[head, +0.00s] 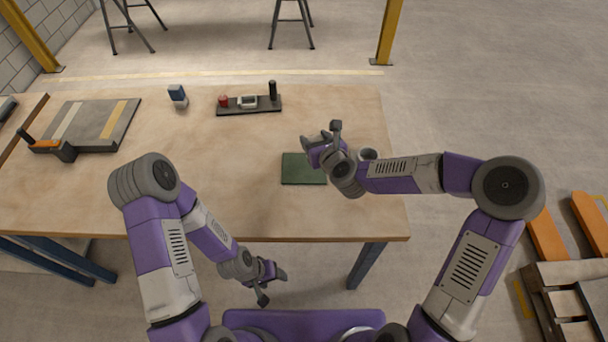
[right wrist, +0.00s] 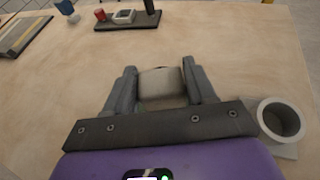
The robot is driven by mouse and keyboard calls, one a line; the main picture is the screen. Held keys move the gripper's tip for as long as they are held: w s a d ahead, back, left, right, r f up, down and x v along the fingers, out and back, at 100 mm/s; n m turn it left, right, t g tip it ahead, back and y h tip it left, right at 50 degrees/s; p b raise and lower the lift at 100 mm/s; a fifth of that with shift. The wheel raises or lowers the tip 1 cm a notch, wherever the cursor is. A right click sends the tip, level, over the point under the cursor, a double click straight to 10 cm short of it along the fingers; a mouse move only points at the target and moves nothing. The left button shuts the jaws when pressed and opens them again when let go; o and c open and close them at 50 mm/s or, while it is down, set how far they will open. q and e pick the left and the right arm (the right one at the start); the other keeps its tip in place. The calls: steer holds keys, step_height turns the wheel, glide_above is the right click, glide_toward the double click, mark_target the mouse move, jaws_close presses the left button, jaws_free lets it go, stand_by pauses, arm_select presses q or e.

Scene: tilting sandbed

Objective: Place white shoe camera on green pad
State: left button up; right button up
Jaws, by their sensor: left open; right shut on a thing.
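My right gripper (head: 321,137) is above the table by the far right part of the green pad (head: 302,174). In the right wrist view, its fingers (right wrist: 161,86) are shut on a pale whitish block (right wrist: 160,83), which looks like the white shoe camera. The arm and fingers hide most of this block in the head view, so its height above the table is unclear. The pad lies flat and bare where it shows; its right edge is partly behind my wrist. My left gripper (head: 272,286) is open and empty, low in front of the table's near edge.
A dark tray (head: 235,110) at the back holds a red item (head: 223,100), a white-rimmed item (head: 247,102) and a black cylinder (head: 273,90). A blue-and-white item (head: 178,96) stands left of it. A pale cup-like ring (right wrist: 281,118) is right of my right gripper. The table's middle is clear.

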steer(key=a+r+b, duration=0.2)
steer(key=a+r, duration=0.1)
steer(key=r, duration=0.2)
steer(key=f+b, duration=0.1)
steer(key=f, duration=0.5)
steer(key=w+f+b, duration=0.1)
steer(key=f, duration=0.2)
steer(key=shift+f+b, duration=0.3)
steer(key=shift+f, duration=0.1)
steer(key=shift+f, duration=0.1)
steer(key=o, duration=1.1)
steer(key=shift+o, duration=0.2)
steer(key=shift+y, duration=0.4)
steer(key=p+v, duration=0.1)
steer(key=v, duration=1.1)
steer(key=shift+r+p, duration=0.3)
steer(key=shift+a, duration=0.15)
